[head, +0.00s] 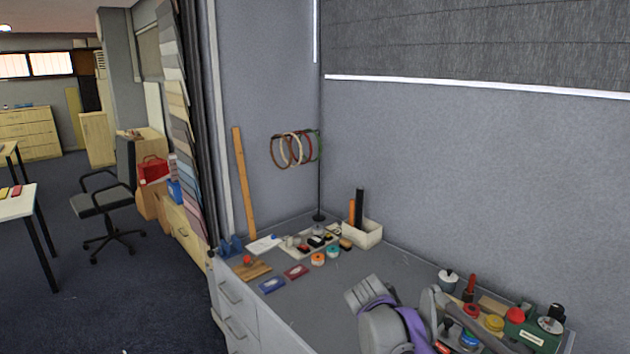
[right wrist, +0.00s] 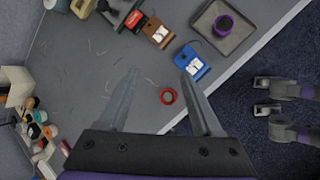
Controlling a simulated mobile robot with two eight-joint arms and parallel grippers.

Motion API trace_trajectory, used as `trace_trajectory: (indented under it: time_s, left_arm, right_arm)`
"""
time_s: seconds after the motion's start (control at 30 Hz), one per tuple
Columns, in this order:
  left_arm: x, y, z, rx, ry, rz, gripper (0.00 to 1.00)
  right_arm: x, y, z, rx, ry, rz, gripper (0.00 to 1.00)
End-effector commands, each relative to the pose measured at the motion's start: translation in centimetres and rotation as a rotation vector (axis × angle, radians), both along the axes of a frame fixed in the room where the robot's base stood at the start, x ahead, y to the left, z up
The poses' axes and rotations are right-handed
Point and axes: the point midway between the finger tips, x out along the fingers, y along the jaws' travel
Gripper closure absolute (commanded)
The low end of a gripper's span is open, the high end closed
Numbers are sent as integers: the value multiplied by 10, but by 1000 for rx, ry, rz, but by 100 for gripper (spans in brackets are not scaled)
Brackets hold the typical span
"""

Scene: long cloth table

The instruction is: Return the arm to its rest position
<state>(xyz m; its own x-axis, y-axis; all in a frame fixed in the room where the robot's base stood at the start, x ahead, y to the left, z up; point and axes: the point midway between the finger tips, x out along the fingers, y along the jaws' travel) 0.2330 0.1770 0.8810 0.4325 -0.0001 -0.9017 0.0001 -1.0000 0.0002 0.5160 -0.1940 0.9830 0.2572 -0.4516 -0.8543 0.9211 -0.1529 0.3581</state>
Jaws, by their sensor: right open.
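My right gripper (right wrist: 158,76) is open in the right wrist view, its two grey fingers apart over the grey table top (right wrist: 85,65). Nothing is held between them. A red ring (right wrist: 167,96) shows between the fingers and looks to lie on the table below. In the head view, a grey arm part of mine with a purple band (head: 400,312) is over the near part of the table, hiding what lies under it. I cannot make out fingertips there. My left gripper is not seen.
Beside the gripper lie a blue item (right wrist: 192,63), a brown item (right wrist: 158,32) and a tray (right wrist: 238,42) with a purple roll. Tools and a green box (head: 540,336) crowd the right end. A stand with hoops (head: 319,175) rises at the back corner. Walls border the table.

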Motion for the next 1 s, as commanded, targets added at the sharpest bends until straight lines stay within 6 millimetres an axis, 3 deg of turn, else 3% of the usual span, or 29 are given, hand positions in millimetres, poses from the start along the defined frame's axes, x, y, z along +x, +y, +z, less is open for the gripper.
trace_trajectory:
  time_s: [0.03, 0.27, 0.4, 0.6, 0.8, 1.0]
  left_arm:
    - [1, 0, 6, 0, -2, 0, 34]
    - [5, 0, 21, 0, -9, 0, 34]
    - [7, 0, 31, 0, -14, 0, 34]
    - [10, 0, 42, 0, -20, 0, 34]
    - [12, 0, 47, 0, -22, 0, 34]
    - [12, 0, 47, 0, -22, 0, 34]
  right_arm:
    - [-24, -4, 7, 59, -43, -70, 33]
    - [-119, -4, 4, 351, -230, -425, 33]
    - [-177, 0, -8, 531, -328, -658, 33]
    - [-241, 10, -35, 751, -429, -958, 33]
    - [-269, 17, -53, 863, -469, -1117, 33]
    - [-272, 18, -55, 879, -475, -1140, 33]
